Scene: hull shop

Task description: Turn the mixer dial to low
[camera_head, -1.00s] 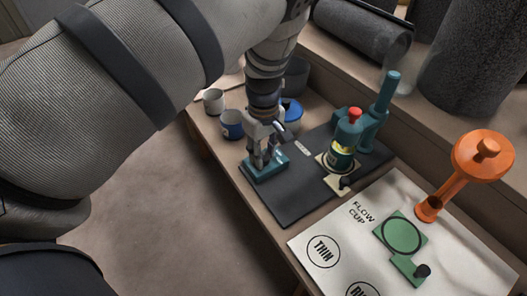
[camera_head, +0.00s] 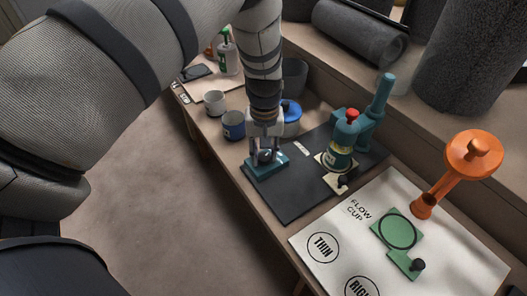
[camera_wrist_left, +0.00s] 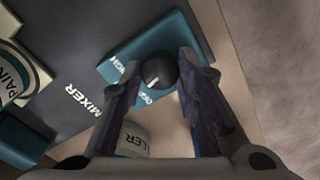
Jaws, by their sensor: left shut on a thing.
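The mixer dial (camera_wrist_left: 160,72) is a black knob with a white pointer line, on a teal control box (camera_wrist_left: 128,51) with white lettering. The pointer faces the lettering at the box's lower edge, which I cannot read surely. My left gripper (camera_head: 264,157) is over the same teal box (camera_head: 267,173) in the head view. Its fingers (camera_wrist_left: 158,75) are closed around the dial in the left wrist view. My right gripper is out of view.
A dark mat (camera_head: 292,204) lies under the box and mixer.

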